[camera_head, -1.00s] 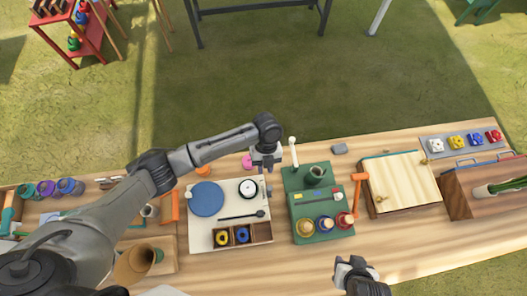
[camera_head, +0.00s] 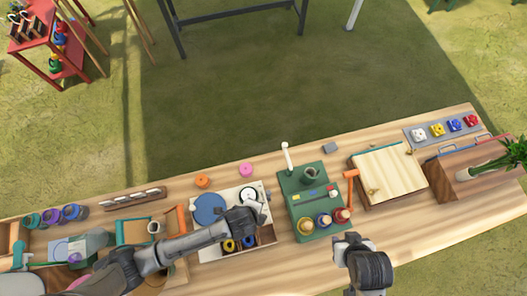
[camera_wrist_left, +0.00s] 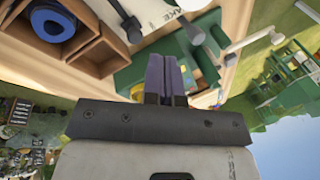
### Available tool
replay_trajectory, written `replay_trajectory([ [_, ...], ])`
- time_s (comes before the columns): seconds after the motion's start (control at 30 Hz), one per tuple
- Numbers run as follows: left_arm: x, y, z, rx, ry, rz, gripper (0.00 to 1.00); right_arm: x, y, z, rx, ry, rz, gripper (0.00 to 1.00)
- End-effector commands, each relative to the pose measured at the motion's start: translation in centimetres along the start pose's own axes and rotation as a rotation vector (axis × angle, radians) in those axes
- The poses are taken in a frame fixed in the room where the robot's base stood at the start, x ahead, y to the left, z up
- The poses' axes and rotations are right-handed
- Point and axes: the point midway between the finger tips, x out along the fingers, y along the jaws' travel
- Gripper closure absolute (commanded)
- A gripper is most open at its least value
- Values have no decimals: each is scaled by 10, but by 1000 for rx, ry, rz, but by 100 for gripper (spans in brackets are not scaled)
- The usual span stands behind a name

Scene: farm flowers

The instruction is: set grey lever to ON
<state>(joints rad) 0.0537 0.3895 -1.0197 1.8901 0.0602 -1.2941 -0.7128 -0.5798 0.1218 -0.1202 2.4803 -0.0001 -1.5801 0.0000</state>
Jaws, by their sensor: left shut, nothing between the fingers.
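A short grey lever (camera_wrist_left: 196,34) with a round end shows in the left wrist view, beyond my left fingertips and by the edge of the white board. Its ON marking cannot be read. My left gripper (camera_wrist_left: 170,70) is shut and empty, its fingers together in front of the green unit and apart from the grey lever. In the head view my left gripper (camera_head: 246,214) is over the right part of the white board (camera_head: 226,190) and partly hides it. My right gripper (camera_head: 350,244) hangs at the front edge of the bench; its finger gap is unclear.
The green unit (camera_head: 313,181) with several coloured knobs and a white-handled lever (camera_head: 287,157) stands right of the board. A wooden tray with rings (camera_wrist_left: 72,58) is near the left gripper. An orange-handled tool (camera_head: 351,186) and a wooden box (camera_head: 388,174) stand farther right.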

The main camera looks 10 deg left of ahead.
Motion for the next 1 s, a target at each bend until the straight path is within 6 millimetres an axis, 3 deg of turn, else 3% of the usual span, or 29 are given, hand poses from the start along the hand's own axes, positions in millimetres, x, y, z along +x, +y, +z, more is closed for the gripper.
replay_trajectory([
  [0.33, 64, 0, 0, 2, -2, 3, 100, 3, 1, 2, -3, -1, 3, 57],
  [0.6, 75, -28, -4, 2, -1, 0, 100, -2, 0, 0, 0, -3, 0, 57],
  [1.0, 80, -36, -5, 2, -1, 2, 100, -3, -2, -1, 6, -1, -5, 57],
])
